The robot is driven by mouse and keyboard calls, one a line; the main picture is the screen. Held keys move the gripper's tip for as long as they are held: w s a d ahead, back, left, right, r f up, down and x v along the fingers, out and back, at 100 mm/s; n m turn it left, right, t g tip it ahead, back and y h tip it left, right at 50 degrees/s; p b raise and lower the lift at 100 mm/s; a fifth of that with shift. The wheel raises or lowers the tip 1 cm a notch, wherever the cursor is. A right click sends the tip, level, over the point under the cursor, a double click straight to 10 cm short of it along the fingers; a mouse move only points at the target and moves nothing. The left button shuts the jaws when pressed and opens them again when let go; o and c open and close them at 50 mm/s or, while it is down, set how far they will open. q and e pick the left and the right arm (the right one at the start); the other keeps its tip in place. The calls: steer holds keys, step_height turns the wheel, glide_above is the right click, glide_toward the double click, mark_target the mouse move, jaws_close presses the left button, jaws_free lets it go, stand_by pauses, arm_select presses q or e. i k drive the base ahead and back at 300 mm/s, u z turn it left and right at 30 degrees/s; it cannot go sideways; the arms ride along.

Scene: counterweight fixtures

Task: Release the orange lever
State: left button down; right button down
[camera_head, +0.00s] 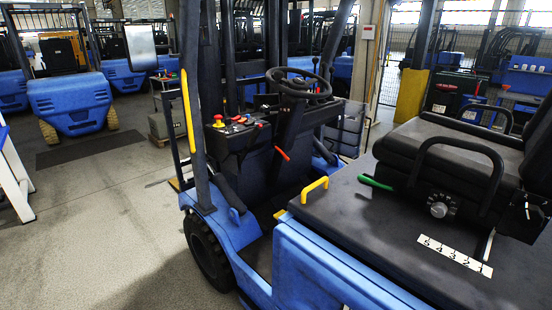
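The orange lever (282,153) is a short, thin orange-red handle low on the steering column of a blue forklift, below the black steering wheel (299,83). It slants down to the right, and its free end shows against the dark footwell. Its base is hard to make out against the dark column. Neither of my grippers is in view, and nothing visible touches the lever.
The forklift has a yellow grab handle (315,188), a green lever (375,182), a black seat (450,160) and a round dial (438,206). A red and yellow button (218,121) sits on the dashboard. Open floor (100,230) lies at left.

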mark_target(274, 146)
steer(key=u, duration=1.3)
steer(key=i, duration=2.3)
steer(key=z, duration=3.35)
steer(key=i, duration=0.5)
